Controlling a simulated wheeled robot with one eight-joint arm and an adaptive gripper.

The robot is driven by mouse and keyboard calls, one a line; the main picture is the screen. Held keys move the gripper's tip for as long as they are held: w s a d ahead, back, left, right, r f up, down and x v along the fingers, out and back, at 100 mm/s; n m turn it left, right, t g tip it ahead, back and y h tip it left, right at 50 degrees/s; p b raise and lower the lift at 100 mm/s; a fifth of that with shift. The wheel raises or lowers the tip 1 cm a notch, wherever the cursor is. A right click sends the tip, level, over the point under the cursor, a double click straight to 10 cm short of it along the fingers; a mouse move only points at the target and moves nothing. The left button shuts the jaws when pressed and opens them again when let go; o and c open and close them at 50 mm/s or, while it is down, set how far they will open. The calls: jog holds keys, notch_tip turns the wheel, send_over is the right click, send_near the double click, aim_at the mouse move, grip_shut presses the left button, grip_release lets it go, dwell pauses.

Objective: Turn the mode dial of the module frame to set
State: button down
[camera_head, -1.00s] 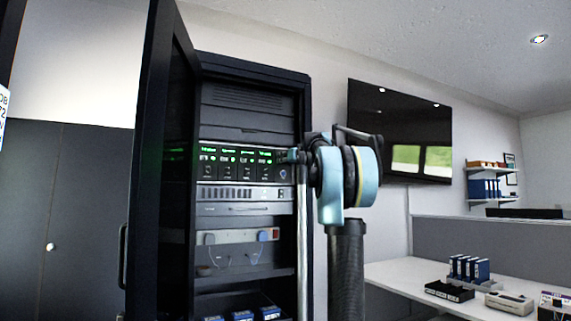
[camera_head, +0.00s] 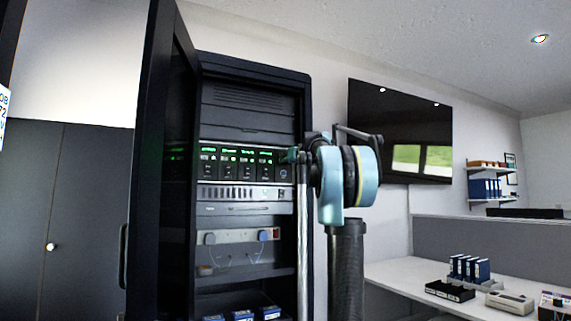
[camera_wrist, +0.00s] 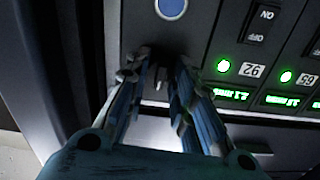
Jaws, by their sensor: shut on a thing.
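The module frame (camera_head: 240,164) is a dark panel with green displays in the open rack, and it also fills the upper right of the wrist view (camera_wrist: 225,55). My gripper (camera_head: 292,156) is at the right end of this panel. In the wrist view my gripper (camera_wrist: 163,62) has its two blue fingers shut on the mode dial (camera_wrist: 161,79), a small dark knob at the panel's end. The fingers hide most of the dial, and its setting cannot be read. A round blue part (camera_wrist: 172,8) sits on the panel beyond the fingertips.
The rack's open door (camera_head: 152,150) stands at the left. Switches marked ON and OFF (camera_wrist: 261,22) and green lights (camera_wrist: 223,66) sit beside my fingers. A socket strip (camera_head: 238,236) is lower in the rack. A white desk (camera_head: 400,272) stands at the right.

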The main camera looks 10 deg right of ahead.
jog(key=m, duration=1)
jog(key=shift+d+f+m, duration=0.1)
jog(key=shift+d+m, duration=0.1)
jog(key=shift+m, duration=0.2)
dwell(0.4)
jog(key=c, duration=1.4)
grip_release()
jog(key=shift+o, duration=0.2)
jog(key=shift+s, duration=0.1)
jog(key=v, duration=1.1)
jog(key=shift+s, duration=0.25)
jog(key=shift+d, duration=0.1)
